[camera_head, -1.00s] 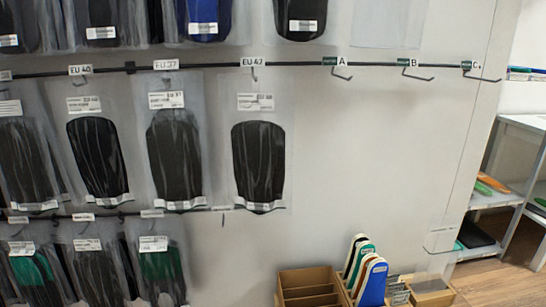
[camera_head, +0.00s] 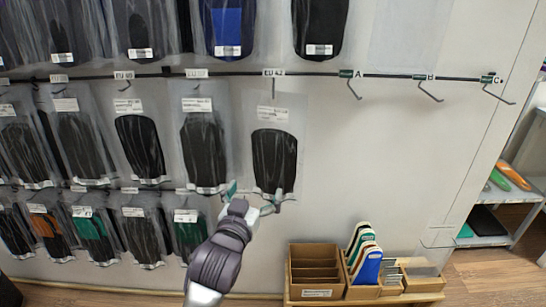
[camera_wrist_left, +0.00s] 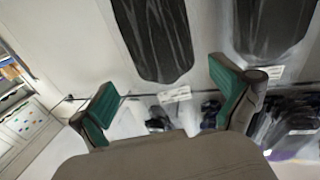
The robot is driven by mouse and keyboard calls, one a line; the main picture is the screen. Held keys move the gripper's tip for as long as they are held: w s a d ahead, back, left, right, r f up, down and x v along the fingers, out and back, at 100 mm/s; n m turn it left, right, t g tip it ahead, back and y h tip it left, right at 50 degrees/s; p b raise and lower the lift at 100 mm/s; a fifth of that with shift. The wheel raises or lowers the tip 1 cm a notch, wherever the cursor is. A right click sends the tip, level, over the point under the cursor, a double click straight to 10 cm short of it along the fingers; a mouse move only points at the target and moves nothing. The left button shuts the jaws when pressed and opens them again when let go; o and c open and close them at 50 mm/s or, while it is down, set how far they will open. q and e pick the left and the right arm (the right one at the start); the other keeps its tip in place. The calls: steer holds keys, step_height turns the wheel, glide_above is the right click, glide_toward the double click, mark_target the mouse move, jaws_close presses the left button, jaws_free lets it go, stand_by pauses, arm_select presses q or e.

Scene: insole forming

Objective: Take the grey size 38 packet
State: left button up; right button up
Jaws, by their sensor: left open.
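Several clear packets with dark grey insoles hang on the middle rail; their size print is too small to read surely. The rightmost packet (camera_head: 273,160) hangs under the hook tag that looks like EU 42, and it also shows in the left wrist view (camera_wrist_left: 152,38). A neighbouring dark packet (camera_head: 205,150) hangs to its left. My left gripper (camera_head: 255,198) is open and empty at the lower end of the rightmost packet. In the left wrist view my gripper's green-padded fingers (camera_wrist_left: 168,95) are apart, with that packet's lower end beyond them. My right gripper is out of view.
Hooks A (camera_head: 354,90), B (camera_head: 430,90) and C (camera_head: 497,93) are empty, with bare wall below. More packets hang above and in a lower row. A wooden box (camera_head: 315,270) and upright coloured insoles (camera_head: 366,255) stand low. A shelf (camera_head: 490,240) is at right.

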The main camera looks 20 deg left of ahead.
mark_target(272, 163)
arm_select(q)
steer(key=w, duration=0.7)
steer(key=shift+w+f, duration=0.1)
steer(key=shift+w, duration=0.25)
steer(key=w, duration=0.5)
steer(key=shift+w+f, duration=0.1)
steer(key=shift+f, duration=0.15)
steer(key=c, duration=1)
